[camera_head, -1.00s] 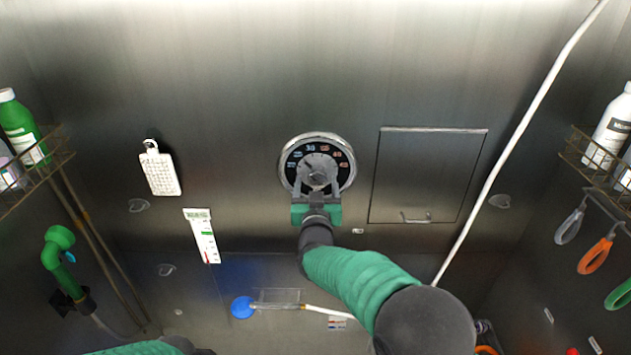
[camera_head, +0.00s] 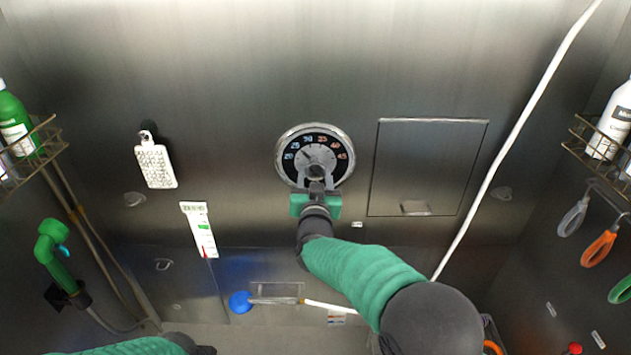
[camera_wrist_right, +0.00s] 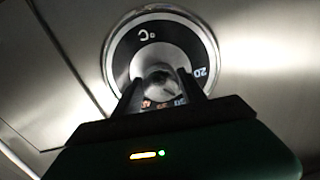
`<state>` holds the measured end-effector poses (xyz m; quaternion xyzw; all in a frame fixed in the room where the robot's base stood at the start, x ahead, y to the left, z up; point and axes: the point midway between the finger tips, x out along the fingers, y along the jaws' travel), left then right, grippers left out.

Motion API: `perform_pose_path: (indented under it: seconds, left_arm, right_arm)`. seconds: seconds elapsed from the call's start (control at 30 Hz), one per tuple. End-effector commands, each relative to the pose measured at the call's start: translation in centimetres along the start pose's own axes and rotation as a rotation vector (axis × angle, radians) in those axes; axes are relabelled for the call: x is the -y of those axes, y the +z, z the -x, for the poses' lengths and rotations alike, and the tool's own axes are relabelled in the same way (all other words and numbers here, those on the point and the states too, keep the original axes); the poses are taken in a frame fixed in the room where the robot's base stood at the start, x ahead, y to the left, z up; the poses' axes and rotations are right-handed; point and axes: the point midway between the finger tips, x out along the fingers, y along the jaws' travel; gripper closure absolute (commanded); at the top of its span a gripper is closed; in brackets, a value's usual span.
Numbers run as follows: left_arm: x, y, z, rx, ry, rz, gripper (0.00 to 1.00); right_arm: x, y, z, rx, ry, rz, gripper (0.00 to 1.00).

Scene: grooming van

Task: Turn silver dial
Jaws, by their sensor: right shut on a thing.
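The silver dial (camera_head: 317,157) is a round knob at the centre of a black, numbered face with a silver rim, set in the metal back wall. My right gripper (camera_head: 316,177) reaches up to it from below and is shut on the dial's central knob. In the right wrist view, the dial (camera_wrist_right: 150,55) shows a "°C" mark and a "20", and the two dark fingers (camera_wrist_right: 160,88) stand on either side of the knob. My left arm (camera_head: 150,346) shows only at the bottom edge of the head view; its gripper is not clearly visible.
A hatch panel (camera_head: 428,165) is right of the dial, with a white hose (camera_head: 500,155) beyond it. A white perforated block (camera_head: 155,166) and a thermometer card (camera_head: 200,230) hang left. Wire baskets with bottles are on both sides; a green sprayer (camera_head: 52,250) is lower left.

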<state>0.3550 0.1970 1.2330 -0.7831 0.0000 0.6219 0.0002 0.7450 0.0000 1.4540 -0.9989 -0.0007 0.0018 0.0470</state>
Motion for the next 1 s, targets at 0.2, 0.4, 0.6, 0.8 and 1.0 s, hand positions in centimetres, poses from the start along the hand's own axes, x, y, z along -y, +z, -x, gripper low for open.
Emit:
perform_pose_path:
  seconds: [0.2,0.4,0.6,0.8,1.0]
  left_arm:
    - [0.0,0.8,-3.1,0.0,0.0,0.0,0.64]
    - [0.0,1.2,-5.0,0.0,0.0,0.0,0.64]
    - [0.0,1.4,-6.1,0.0,0.0,0.0,0.64]
    - [0.0,1.6,-6.6,0.0,0.0,0.0,0.64]
    - [0.0,1.6,-6.6,0.0,0.0,0.0,0.64]
  right_arm:
    - [-0.1,0.3,0.0,-0.007,0.0,-0.146,0.92]
    - [0.0,0.2,0.0,-0.007,-0.001,-0.281,0.92]
    - [0.0,0.0,0.0,-0.007,0.0,-0.382,0.93]
    - [0.1,-0.2,0.0,-0.005,0.0,-0.434,0.93]
    - [0.1,-0.3,0.0,-0.005,0.0,-0.445,0.93]
